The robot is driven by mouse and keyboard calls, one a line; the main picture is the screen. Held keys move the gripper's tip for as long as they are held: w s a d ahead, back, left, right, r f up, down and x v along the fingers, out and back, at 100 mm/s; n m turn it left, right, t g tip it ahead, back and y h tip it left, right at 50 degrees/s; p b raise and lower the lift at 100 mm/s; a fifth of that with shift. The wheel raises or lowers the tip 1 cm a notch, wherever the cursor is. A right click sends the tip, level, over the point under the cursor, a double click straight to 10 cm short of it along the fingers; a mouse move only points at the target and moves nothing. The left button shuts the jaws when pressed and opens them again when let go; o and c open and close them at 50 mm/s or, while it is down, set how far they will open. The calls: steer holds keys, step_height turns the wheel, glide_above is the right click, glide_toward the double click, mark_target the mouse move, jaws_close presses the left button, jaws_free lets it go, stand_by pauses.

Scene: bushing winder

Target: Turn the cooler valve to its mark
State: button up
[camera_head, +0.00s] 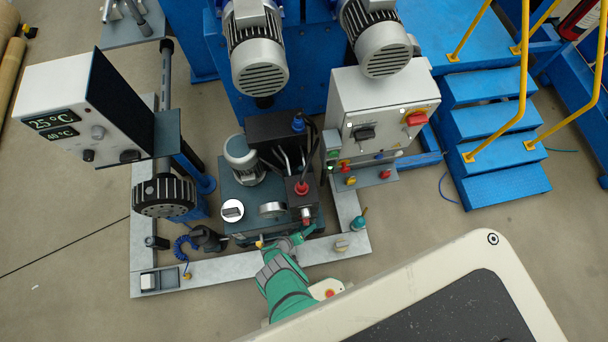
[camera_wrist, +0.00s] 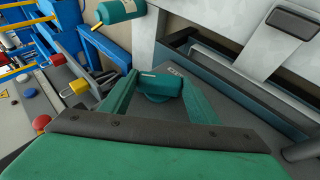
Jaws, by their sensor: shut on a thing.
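In the head view, my gripper (camera_head: 284,241) is at the front edge of the teal hydraulic unit (camera_head: 245,200). It hides the valve there.
A panel (camera_head: 55,122) at left reads 25 °C and 40 °C. A grey control cabinet (camera_head: 385,115) stands behind at right. Red-capped fittings (camera_head: 301,187) rise near my gripper. A teal bottle-like part (camera_head: 358,218) stands to its right; blue steps (camera_head: 490,130) lie farther right.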

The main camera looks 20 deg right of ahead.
steer(key=o, duration=1)
steer(key=shift+w+a, duration=0.15)
steer(key=shift+w, duration=0.1)
steer(key=shift+o, duration=0.2)
steer(key=shift+s, duration=0.1)
steer(key=shift+d, duration=0.2)
steer(key=shift+s+a+r, duration=0.15)
steer(key=shift+a+r, duration=0.05)
steer(key=shift+r, duration=0.05)
steer(key=v, duration=1)
steer(key=shift+r, duration=0.1)
